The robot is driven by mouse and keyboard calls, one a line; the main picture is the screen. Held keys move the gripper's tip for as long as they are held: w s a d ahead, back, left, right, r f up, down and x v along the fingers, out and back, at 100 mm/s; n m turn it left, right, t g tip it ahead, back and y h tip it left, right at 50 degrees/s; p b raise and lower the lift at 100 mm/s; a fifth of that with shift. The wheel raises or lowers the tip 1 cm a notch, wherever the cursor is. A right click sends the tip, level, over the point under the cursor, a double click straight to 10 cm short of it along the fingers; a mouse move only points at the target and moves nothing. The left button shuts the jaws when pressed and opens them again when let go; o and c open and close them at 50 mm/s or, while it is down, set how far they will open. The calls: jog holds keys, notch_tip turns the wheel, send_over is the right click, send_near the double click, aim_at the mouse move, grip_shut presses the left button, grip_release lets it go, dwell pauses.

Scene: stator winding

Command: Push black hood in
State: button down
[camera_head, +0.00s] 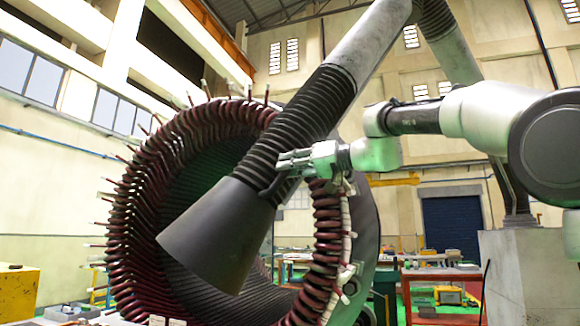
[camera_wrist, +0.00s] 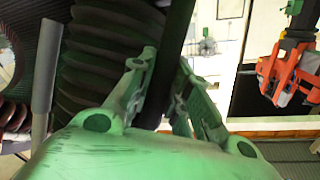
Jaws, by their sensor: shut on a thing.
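The black hood (camera_head: 215,240) is a dark cone at the end of a ribbed black hose (camera_head: 308,115). It tilts down to the left in front of the stator's round opening. My gripper (camera_head: 285,163) reaches in from the right at the hood's upper end. In the wrist view, my gripper (camera_wrist: 166,65) has its fingers on both sides of a dark bar (camera_wrist: 172,50), which looks like the hood's handle. It is shut on this bar. The hose's ribs (camera_wrist: 105,50) show left of the fingers. The exact finger contact is partly hidden.
The stator (camera_head: 130,200), ringed with dark red coils, stands behind the hood. A grey duct (camera_head: 368,40) runs from the hose to the upper right. Workbenches (camera_head: 440,272) stand at the back right. An orange-red device (camera_wrist: 290,70) is at right in the wrist view.

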jog(key=w+d+f, duration=0.4)
jog(key=d, duration=0.4)
jog(key=w+d+f+n, duration=0.1)
jog(key=w+d+f, duration=0.4)
jog(key=d, duration=0.3)
jog(key=w+d+f+n+h, duration=0.1)
jog(key=w+d+f, duration=0.4)
jog(key=d, duration=0.3)
jog(key=shift+w, duration=0.2)
jog(key=c, duration=1.3)
grip_release()
jog(key=v, duration=1.2)
jog(key=shift+r, duration=0.2)
